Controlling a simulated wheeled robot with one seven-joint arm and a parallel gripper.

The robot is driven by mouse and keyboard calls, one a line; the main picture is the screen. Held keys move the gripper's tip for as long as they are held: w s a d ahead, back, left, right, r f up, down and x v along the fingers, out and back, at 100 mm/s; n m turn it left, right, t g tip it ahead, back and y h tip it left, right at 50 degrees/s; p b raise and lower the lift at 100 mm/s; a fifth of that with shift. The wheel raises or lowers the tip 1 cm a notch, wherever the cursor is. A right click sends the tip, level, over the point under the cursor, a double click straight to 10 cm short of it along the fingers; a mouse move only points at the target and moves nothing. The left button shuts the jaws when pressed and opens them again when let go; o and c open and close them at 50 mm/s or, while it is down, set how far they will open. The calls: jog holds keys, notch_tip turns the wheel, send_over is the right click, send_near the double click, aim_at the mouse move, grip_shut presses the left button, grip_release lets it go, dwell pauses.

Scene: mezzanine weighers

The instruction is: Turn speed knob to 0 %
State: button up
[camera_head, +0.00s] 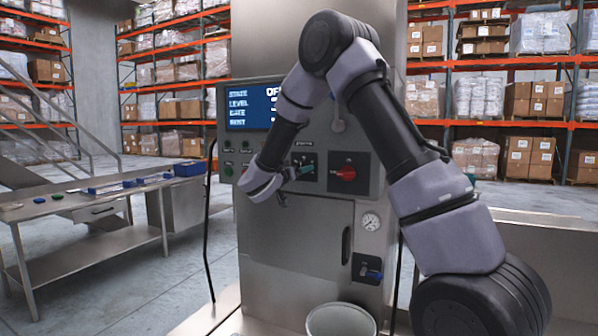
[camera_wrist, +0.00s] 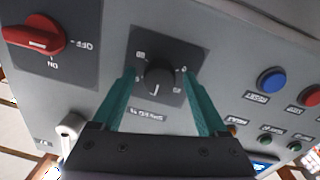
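The speed knob (camera_wrist: 159,79) is a round black dial on a dark square plate, seen in the middle of the wrist view. Its white mark points toward the bottom of that picture; the small scale figures around it are hard to read. My gripper (camera_wrist: 159,73) is open. One teal finger is on each side of the knob, with a visible gap on both sides.
A red rotary switch (camera_head: 346,173) is right of the knob in the head view and at upper left in the wrist view (camera_wrist: 35,36). A blue button (camera_wrist: 272,81) and a red button (camera_wrist: 312,97) are on the panel. A screen (camera_head: 250,107) is above.

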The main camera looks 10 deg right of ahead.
grip_shut()
jog(key=shift+n, duration=0.5)
jog(key=n, duration=1.2)
jog(key=n+t+y, duration=0.1)
jog(key=n, duration=1)
jog(key=shift+s+d+r+n, duration=0.1)
jog(key=shift+s+r+n, duration=0.1)
jog(key=shift+n, duration=0.2)
jog(key=shift+o, duration=1.2)
grip_release()
